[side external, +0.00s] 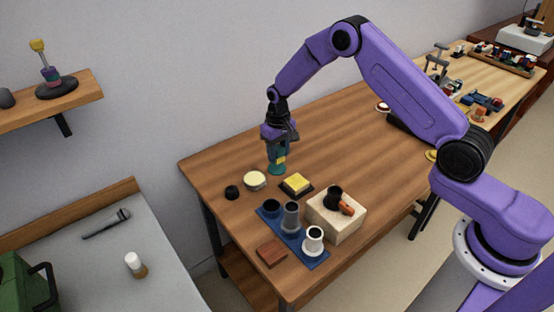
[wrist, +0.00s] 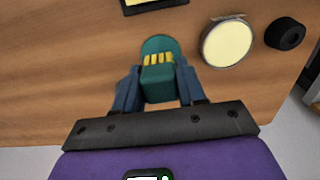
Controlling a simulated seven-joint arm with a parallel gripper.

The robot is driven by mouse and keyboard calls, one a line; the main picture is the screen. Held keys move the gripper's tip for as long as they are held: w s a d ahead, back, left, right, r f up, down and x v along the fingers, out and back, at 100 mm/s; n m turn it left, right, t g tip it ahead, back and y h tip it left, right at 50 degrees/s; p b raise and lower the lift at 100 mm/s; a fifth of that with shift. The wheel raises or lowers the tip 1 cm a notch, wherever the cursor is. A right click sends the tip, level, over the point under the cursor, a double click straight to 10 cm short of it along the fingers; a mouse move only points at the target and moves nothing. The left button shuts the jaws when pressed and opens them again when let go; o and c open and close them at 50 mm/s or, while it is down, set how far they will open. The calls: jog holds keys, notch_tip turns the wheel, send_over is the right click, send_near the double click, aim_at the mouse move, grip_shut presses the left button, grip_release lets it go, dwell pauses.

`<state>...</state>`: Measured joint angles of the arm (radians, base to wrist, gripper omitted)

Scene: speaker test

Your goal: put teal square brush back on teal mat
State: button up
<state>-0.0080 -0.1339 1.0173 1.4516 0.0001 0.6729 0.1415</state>
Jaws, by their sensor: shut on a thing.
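The teal square brush (wrist: 158,88) is a teal block with yellow bristles. My gripper (wrist: 158,80) is shut on it, with a dark blue finger on each side. In the side external view, my gripper (side external: 279,146) points down near the table's back left edge, with the brush's yellow part (side external: 281,160) showing at the fingertips. The teal mat (side external: 276,170) is round and lies directly below. In the wrist view the mat (wrist: 160,43) shows beyond the brush, partly hidden by it. I cannot tell whether the brush touches the mat.
A cream round disc (side external: 255,181), a black knob (side external: 231,192) and a yellow block on a black base (side external: 296,183) stand close by. A blue tray (side external: 315,262) with cups, a pale wooden block (side external: 336,220) and a brown block (side external: 271,252) are nearer. The table's middle is clear.

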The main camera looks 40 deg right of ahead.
jog(key=shift+w+f, duration=0.25)
jog(key=shift+f, duration=1.6)
jog(key=shift+f, duration=0.15)
jog(key=o, duration=0.9)
jog(key=shift+o, duration=0.2)
notch_tip(320, 180, up, 12)
jog(key=shift+f, duration=0.2)
jog(key=shift+r, duration=0.4)
jog(key=shift+a+r, duration=0.1)
